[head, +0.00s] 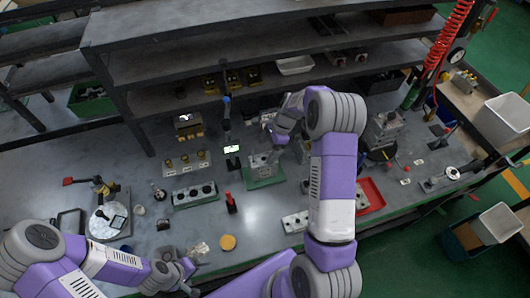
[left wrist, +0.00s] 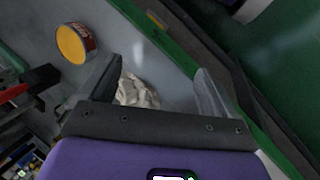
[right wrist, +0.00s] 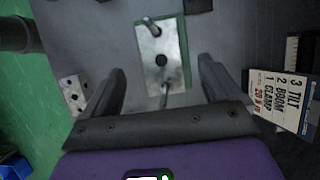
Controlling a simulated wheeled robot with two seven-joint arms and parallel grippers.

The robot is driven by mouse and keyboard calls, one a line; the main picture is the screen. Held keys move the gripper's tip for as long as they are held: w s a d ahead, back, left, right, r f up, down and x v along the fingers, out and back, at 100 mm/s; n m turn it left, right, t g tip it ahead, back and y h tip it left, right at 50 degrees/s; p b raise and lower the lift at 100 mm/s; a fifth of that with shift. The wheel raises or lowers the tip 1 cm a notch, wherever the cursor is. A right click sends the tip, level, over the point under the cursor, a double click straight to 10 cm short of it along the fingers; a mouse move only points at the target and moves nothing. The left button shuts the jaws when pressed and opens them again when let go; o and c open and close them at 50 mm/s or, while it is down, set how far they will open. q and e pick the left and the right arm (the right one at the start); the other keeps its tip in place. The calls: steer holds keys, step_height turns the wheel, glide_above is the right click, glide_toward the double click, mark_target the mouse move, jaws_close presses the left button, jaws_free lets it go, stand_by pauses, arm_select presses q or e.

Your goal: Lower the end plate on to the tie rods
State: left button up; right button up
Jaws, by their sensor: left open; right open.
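A grey metal plate (right wrist: 150,60) with a dark central hole and thin upright rods (right wrist: 151,27) lies between my right fingertips in the right wrist view. In the head view this looks like the piece on the green base (head: 264,183), partly hidden by my arm. My right gripper (right wrist: 162,70) is open above it, holding nothing. A small light plate with holes (right wrist: 73,95) lies to the left, and it also shows in the head view (head: 296,222). I cannot tell which piece is the end plate. My left gripper (left wrist: 160,72) is open and empty above a crumpled cloth (left wrist: 138,92).
A yellow-topped tin (left wrist: 72,43) stands near the cloth, close to the bench's front edge. A block with holes (head: 195,194), a red-handled tool (head: 231,203) and a red tray (head: 370,195) are nearby. A printed label (right wrist: 279,100) is beside the right gripper. Shelves (head: 200,95) rise behind.

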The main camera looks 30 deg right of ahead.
steer(key=shift+v, duration=2.25)
